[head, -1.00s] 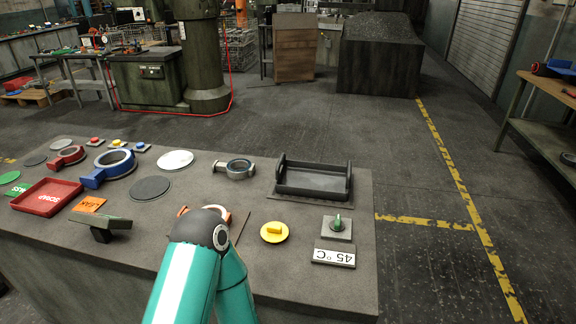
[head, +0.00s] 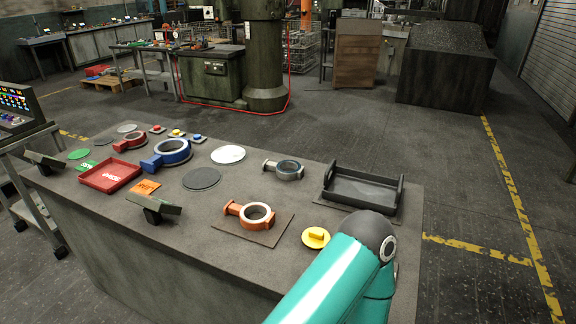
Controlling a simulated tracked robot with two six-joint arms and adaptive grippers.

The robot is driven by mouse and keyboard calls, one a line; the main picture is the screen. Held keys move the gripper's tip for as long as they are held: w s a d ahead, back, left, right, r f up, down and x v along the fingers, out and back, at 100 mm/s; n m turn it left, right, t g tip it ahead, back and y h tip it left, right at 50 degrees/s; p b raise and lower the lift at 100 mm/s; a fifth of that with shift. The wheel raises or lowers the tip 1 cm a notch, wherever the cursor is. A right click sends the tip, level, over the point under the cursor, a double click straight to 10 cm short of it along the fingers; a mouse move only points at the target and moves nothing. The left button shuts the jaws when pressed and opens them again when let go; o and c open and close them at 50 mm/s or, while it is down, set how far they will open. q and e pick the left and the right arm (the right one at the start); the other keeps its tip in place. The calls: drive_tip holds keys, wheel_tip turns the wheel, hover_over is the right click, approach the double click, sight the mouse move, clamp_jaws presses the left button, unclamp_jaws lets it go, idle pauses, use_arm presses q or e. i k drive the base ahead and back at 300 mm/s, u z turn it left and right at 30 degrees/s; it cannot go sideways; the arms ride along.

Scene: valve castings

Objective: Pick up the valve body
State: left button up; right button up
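Several ring-shaped valve bodies with side stubs lie on the grey workbench (head: 265,237). An orange one (head: 257,216) lies on a thin dark mat (head: 232,232) near the front. A grey metal one (head: 287,170) lies behind it, left of the black tray. A blue one (head: 172,152) and a smaller red one (head: 130,141) lie at the left. The frames do not show which valve body the task means. One of my teal arms enters from the bottom right, its dark joint over the bench's right part. Neither gripper shows.
A black handled tray (head: 363,203) stands at the right rear. A yellow disc with a knob (head: 316,237) lies beside my arm.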

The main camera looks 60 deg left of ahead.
sight(298, 173)
drive_tip(key=z, duration=0.15)
drive_tip(key=i, duration=3.25)
drive_tip(key=z, duration=0.55)
drive_tip(key=i, duration=0.2)
drive_tip(key=u, duration=3.15)
drive_tip(key=i, duration=2.4)
